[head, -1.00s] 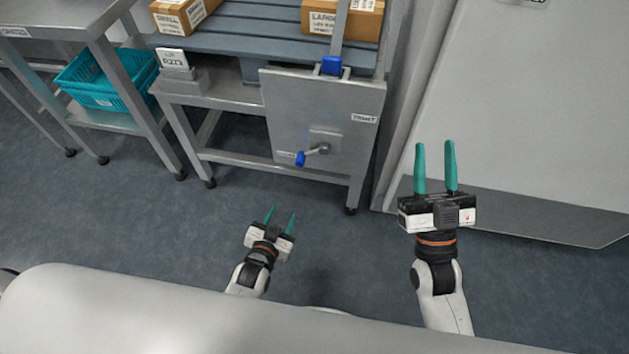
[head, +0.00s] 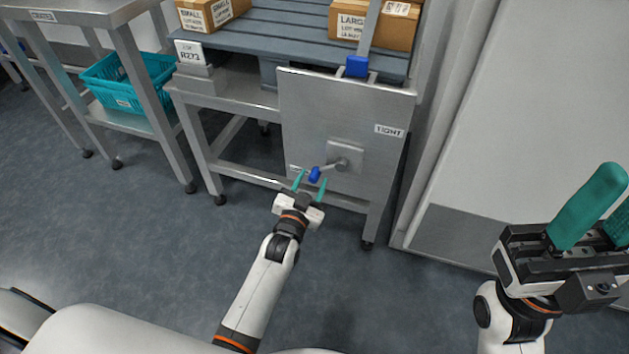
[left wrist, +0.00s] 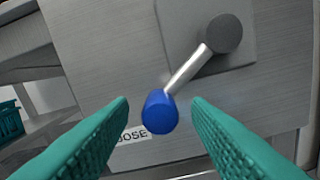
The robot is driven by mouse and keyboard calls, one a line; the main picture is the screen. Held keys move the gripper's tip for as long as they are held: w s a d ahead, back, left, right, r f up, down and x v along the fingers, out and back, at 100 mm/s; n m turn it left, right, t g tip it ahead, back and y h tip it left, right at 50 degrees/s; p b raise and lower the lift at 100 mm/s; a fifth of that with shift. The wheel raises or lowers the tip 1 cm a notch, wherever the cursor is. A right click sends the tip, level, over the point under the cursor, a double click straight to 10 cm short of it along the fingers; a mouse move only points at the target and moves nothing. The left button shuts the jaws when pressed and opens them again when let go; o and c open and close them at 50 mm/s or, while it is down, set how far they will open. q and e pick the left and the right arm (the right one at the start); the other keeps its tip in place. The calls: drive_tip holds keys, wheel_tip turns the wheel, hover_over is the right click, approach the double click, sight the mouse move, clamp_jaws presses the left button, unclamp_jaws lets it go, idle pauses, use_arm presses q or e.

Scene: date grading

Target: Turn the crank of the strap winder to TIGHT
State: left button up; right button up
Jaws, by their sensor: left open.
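The strap winder's crank is a grey arm (head: 329,168) with a blue knob (head: 315,174), mounted on a metal panel (head: 320,110). The crank points down and left, toward a label ending in "OOSE" (left wrist: 130,136) in the left wrist view. A TIGHT label (head: 389,131) is at the panel's upper right. My left gripper (head: 310,184) is open just in front of the knob. In the left wrist view the blue knob (left wrist: 160,112) appears between the two teal fingers, with gaps on both sides. My right gripper (head: 598,210) is at the far right, clear of the panel; its fingers are apart.
A blue buckle (head: 357,67) sits on a strap (head: 370,30) above the panel. Cartons (head: 375,28) stand on a slatted pallet (head: 280,45). A teal basket (head: 125,85) is on the left shelf. The floor between is clear.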

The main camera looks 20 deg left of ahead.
use_arm(q)
drive_tip(key=shift+w+b, duration=0.3)
drive_tip(key=shift+w, duration=1)
clamp_jaws()
